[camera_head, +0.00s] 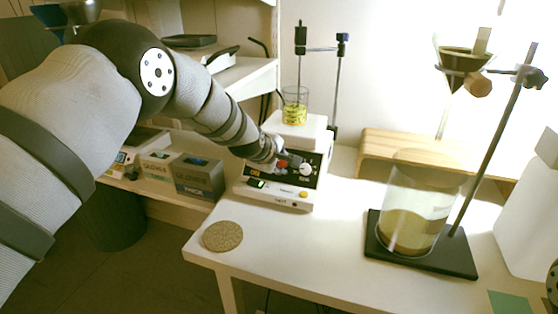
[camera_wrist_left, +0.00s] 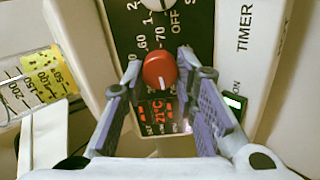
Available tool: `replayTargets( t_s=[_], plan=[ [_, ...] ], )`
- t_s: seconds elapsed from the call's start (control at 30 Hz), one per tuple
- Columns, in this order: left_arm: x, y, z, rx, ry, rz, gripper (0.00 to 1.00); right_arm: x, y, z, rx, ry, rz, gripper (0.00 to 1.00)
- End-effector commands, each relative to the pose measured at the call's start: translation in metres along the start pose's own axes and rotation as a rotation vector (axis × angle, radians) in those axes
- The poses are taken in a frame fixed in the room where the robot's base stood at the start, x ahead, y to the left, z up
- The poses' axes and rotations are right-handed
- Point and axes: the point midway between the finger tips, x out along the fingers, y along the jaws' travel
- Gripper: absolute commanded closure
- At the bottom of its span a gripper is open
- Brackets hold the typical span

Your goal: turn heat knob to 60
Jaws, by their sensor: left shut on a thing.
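The white hotplate (camera_head: 284,198) with a black control panel stands on the table, a beaker of yellow liquid (camera_head: 294,113) on its top. My left gripper (camera_head: 274,156) reaches its panel from the left. In the left wrist view, the gripper (camera_wrist_left: 158,68) has its two fingers on either side of the red heat knob (camera_wrist_left: 160,70), shut on it. The knob's white line points toward the red display (camera_wrist_left: 158,114), which reads about 21°C. The marks 60 and 70 are printed beside the knob.
A white knob (camera_head: 306,169) sits right of the red one on the panel. A cork mat (camera_head: 222,236) lies at the table's front left. A glass cylinder (camera_head: 410,215) stands on a dark stand base (camera_head: 440,258) at right. The table between is clear.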

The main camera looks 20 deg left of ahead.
Motion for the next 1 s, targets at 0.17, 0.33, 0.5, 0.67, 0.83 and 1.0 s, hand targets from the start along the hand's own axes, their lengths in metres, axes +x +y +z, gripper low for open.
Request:
replayTargets(
  t_s=[0.17, 0.33, 0.5, 0.67, 0.83, 1.0],
  plan=[
    [-0.0004, 0.0015, -0.0004, 0.139, 0.001, -0.001, 1.0, -0.0012, 0.0, -0.0007, 0.0, 0.003, 0.0, 0.6],
    [-0.0003, 0.0013, -0.0002, 0.302, 0.001, -0.007, 1.0, -0.0022, -0.0001, -0.0012, 0.0, 0.006, 0.0, 0.6],
    [-0.0002, 0.0014, -0.0001, 0.463, 0.001, -0.012, 1.0, -0.0029, -0.0001, -0.0016, 0.0, 0.008, 0.0, 0.6],
    [-0.0001, 0.0018, 0.0, 0.617, 0.002, -0.015, 1.0, -0.0035, -0.0001, -0.0019, 0.0, 0.01, -0.001, 0.6],
    [-0.0001, 0.0021, 0.0003, 0.778, 0.002, -0.02, 1.0, -0.004, -0.0001, -0.0022, 0.0, 0.011, -0.001, 0.6],
    [-0.0001, 0.0023, 0.0006, 0.939, 0.001, -0.024, 1.0, -0.0045, -0.0001, -0.0025, 0.001, 0.012, -0.001, 0.6]
  ],
)
